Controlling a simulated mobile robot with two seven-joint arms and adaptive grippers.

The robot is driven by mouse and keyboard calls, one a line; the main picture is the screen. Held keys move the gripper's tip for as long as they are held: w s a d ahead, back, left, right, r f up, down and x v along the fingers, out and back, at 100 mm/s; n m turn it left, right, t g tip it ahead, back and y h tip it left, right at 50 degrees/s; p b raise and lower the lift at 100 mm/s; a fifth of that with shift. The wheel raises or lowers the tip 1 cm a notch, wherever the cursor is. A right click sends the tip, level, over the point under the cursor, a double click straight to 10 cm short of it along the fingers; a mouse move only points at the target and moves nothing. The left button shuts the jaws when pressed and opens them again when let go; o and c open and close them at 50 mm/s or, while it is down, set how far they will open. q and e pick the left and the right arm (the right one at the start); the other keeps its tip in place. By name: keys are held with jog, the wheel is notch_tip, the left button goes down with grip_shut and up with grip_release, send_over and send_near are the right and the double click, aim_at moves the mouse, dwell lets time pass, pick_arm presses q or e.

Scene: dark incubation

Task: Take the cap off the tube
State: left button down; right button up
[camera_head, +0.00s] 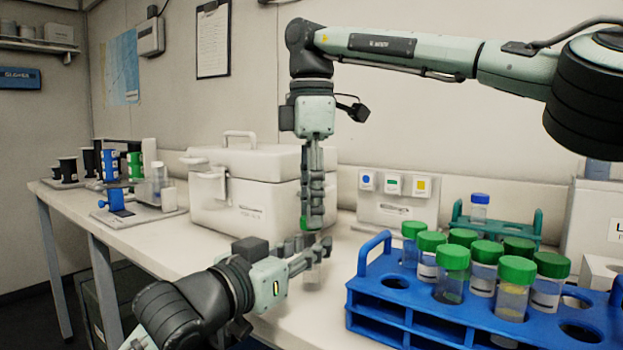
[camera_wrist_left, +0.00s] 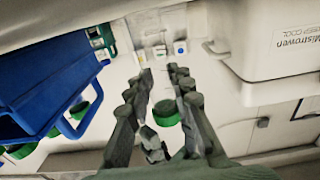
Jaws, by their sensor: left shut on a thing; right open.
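A clear tube (camera_head: 312,274) stands upright over the bench in front of the white cooler. My left gripper (camera_head: 318,246) is shut on the tube from the side, near its upper part. The tube's green cap (camera_head: 304,223) shows just above the left fingers, partly hidden. In the left wrist view the green cap (camera_wrist_left: 166,112) lies between the two fingers of my left gripper (camera_wrist_left: 160,85). My right gripper (camera_head: 312,222) points straight down from above, open, its fingertips at the height of the cap. Whether they touch the cap cannot be told.
A blue rack (camera_head: 400,338) with several green-capped tubes stands at the right. Behind it is a green rack (camera_head: 535,225) with a blue-capped tube (camera_head: 479,207). The white cooler (camera_head: 250,200) is behind my grippers. A small panel (camera_head: 385,208) with coloured squares stands at the back.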

jog(key=shift+f, duration=0.4)
jog(key=shift+c, duration=0.4)
